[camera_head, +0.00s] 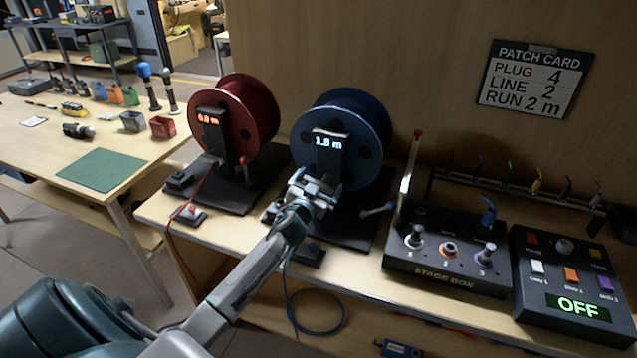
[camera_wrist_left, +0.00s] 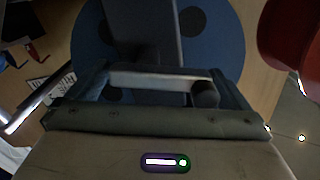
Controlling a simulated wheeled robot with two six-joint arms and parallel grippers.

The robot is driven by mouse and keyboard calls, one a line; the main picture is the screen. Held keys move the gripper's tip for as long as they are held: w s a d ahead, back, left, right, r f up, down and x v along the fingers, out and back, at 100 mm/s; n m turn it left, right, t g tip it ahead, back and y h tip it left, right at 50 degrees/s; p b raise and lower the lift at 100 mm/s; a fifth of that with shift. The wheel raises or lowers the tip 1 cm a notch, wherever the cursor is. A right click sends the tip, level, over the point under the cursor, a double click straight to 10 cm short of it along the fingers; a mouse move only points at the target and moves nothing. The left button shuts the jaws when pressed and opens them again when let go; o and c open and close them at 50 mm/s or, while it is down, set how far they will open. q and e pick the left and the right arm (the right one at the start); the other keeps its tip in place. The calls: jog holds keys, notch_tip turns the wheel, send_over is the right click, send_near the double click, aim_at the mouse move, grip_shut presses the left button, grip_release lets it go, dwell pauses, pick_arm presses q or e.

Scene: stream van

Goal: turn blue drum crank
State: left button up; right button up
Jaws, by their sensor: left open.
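The blue drum (camera_head: 366,118) stands on a black base on the bench, with a dark post and a lit display (camera_head: 330,141) reading about 1.0 m. My left gripper (camera_head: 318,188) is in front of the post's lower part and covers the crank area. In the left wrist view the blue drum (camera_wrist_left: 222,45) is beyond the gripper (camera_wrist_left: 160,88). A pale bar with a dark round knob (camera_wrist_left: 205,93), apparently the crank, shows between the open fingers. I cannot tell whether they touch it. My right gripper is out of view.
A red drum (camera_head: 262,100) stands close on the left. A stage box (camera_head: 445,262) with an upright lever and a switch panel (camera_head: 570,290) reading OFF stand on the right. A patch card (camera_head: 533,80) on the wall reads plug 4, line 2, run 2 m. A cable hangs below the bench edge.

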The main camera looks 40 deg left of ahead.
pick_arm(q)
jog(key=c, duration=0.8)
jog(key=n+b, duration=0.2)
jog(key=b, duration=0.1)
jog(key=shift+f, duration=0.4)
jog(key=shift+c, duration=0.2)
jog(key=shift+a+n+b, duration=0.1)
jog(key=shift+n+b, duration=0.2)
jog(key=shift+b, duration=0.2)
jog(key=shift+r, duration=0.15)
jog(key=shift+n, duration=0.3)
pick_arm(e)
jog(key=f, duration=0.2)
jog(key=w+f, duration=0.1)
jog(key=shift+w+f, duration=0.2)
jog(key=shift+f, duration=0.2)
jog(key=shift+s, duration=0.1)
pick_arm(q)
jog(key=o, duration=0.8)
jog(key=shift+r, duration=0.1)
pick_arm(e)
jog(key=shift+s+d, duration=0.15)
pick_arm(q)
jog(key=shift+o, duration=0.2)
